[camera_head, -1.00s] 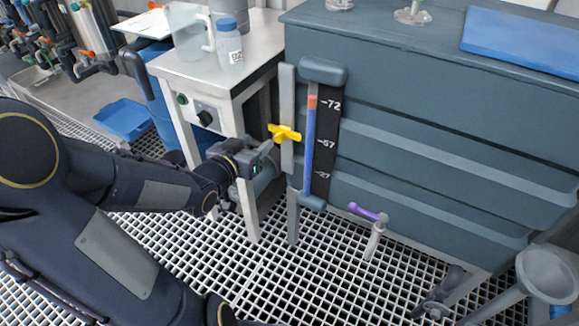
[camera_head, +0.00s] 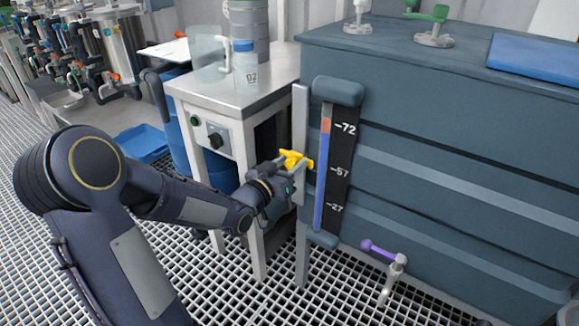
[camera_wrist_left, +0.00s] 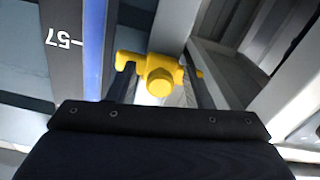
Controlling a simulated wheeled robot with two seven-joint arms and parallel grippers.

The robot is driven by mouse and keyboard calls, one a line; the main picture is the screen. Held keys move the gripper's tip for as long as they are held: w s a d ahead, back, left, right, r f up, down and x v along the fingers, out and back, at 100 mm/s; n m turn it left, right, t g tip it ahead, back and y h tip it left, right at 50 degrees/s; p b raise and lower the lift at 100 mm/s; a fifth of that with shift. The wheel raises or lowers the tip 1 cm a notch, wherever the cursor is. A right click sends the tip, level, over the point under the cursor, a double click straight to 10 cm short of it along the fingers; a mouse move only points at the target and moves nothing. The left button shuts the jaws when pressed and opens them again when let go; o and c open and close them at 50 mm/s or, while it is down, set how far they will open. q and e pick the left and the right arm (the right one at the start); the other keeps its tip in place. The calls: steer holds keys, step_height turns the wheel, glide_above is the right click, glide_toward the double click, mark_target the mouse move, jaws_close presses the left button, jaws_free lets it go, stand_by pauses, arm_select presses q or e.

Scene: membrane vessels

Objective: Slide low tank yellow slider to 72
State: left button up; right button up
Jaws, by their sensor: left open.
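The yellow slider (camera_head: 296,159) sits on a pale vertical rail (camera_head: 300,120) at the left edge of the low tank (camera_head: 430,130). It is a little above the 57 mark and well below the 72 mark on the black scale (camera_head: 340,160). My left gripper (camera_head: 287,166) is open at the slider. In the left wrist view the slider (camera_wrist_left: 160,74) lies between my two dark fingers, its side arms in front of them. I cannot tell whether the fingers touch it. My right gripper is not in view.
A metal table (camera_head: 235,88) with a jug and a bottle (camera_head: 245,62) stands left of the rail, close to my left forearm. A purple-handled valve (camera_head: 380,250) sticks out low on the tank. Grating floor lies below.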

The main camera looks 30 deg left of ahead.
mark_target(299, 112)
arm_select(q)
jaws_close()
step_height(299, 112, up, 12)
steer(key=p, duration=0.8)
steer(key=shift+r, duration=0.25)
steer(key=shift+w+r, duration=0.1)
steer(key=shift+r, duration=0.05)
steer(key=shift+c, duration=0.5)
jaws_free()
steer(key=shift+o, duration=0.5)
steer(key=shift+s, duration=0.2)
